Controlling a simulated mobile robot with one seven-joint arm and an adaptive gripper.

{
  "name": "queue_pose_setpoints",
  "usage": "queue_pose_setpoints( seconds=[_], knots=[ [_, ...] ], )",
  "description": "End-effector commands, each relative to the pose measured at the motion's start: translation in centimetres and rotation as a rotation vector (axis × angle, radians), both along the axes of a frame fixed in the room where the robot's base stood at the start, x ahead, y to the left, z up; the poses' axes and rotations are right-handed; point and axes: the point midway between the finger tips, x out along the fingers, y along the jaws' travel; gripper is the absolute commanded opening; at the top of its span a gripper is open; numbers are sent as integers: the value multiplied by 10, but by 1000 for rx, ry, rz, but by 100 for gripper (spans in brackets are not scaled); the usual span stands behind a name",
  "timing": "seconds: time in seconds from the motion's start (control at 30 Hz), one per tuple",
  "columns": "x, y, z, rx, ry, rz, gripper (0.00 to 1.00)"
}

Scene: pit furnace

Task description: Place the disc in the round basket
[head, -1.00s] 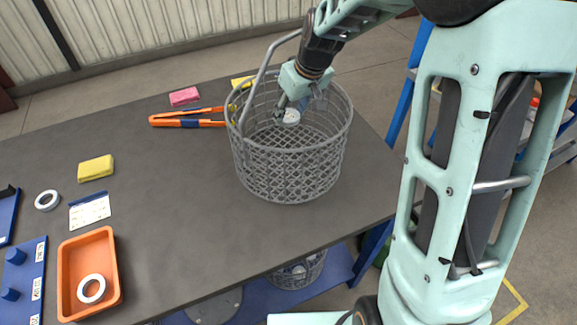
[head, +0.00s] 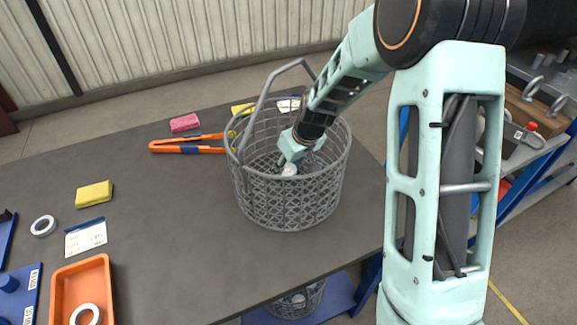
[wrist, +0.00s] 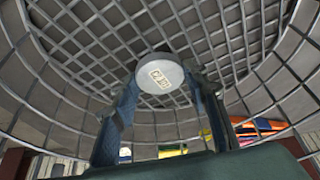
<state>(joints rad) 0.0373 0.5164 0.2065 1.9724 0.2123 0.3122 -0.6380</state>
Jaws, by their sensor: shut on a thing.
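The round basket (head: 290,209) is a grey wire basket with a raised handle, standing on the dark table. The disc (wrist: 160,77) is pale, with a small label on its face. In the wrist view it is between my two fingertips, with the basket's mesh around and behind it. My gripper (head: 290,165) is inside the basket, shut on the disc, which shows as a small white patch (head: 289,170) in the head view. Whether the disc touches the basket floor I cannot tell.
Orange tongs (head: 187,148), a pink sponge (head: 184,123) and a yellow sponge (head: 94,195) lie left of the basket. An orange tray (head: 66,279) holds a white ring. A second wire basket (head: 297,300) stands on the shelf below. The table's middle is clear.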

Motion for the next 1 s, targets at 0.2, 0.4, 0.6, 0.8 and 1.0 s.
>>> queue_pose_setpoints(
  seconds=[0.2, 0.4, 0.6, 0.8, 1.0],
  knots=[
    [0, 0, -3, 0, 0, -1, 45],
    [0, 0, -3, 0, 1, -1, 59],
    [0, 0, -2, 0, 1, -1, 59],
    [-2, -2, 9, 0, -1, -1, 59],
    [-13, -10, 43, 0, -4, -3, 59]
  ],
)
